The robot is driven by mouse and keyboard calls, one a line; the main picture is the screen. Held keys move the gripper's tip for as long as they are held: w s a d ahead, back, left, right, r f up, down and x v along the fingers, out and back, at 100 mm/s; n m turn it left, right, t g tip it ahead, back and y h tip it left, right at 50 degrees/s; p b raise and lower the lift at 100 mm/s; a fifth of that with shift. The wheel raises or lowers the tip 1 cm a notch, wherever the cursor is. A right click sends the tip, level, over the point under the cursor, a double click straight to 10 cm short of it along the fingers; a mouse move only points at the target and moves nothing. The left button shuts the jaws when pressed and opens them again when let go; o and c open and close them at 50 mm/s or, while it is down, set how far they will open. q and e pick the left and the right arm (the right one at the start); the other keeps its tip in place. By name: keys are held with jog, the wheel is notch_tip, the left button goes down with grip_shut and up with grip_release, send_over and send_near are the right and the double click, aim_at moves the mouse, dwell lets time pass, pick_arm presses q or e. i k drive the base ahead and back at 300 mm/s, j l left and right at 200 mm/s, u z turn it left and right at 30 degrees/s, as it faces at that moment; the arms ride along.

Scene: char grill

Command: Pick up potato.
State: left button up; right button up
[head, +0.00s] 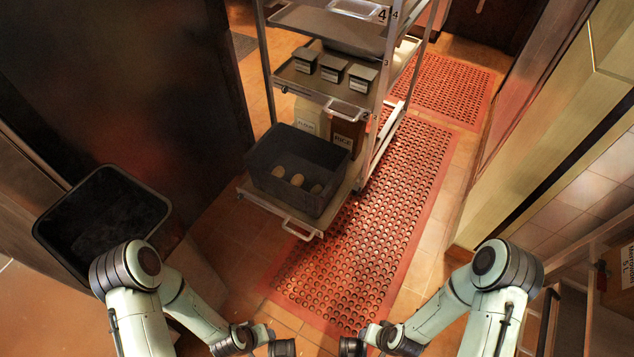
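The crate stands open on the lowest shelf of a metal rack. My arms come in at the lower left and lower right, and their dark wrist ends point toward each other at the bottom edge. They are well in front of the crate and touch nothing visible. The fingers of both grippers are out of the frame.
An empty black bin (100,222) stands at left. A red perforated mat (365,240) covers clear floor. A counter (545,100) is at right.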

aim_at(316, 190)
jog(key=l+u, duration=0.1)
jog(key=u, duration=1.1)
jog(key=l+u, duration=0.95)
jog(key=l, duration=0.1)
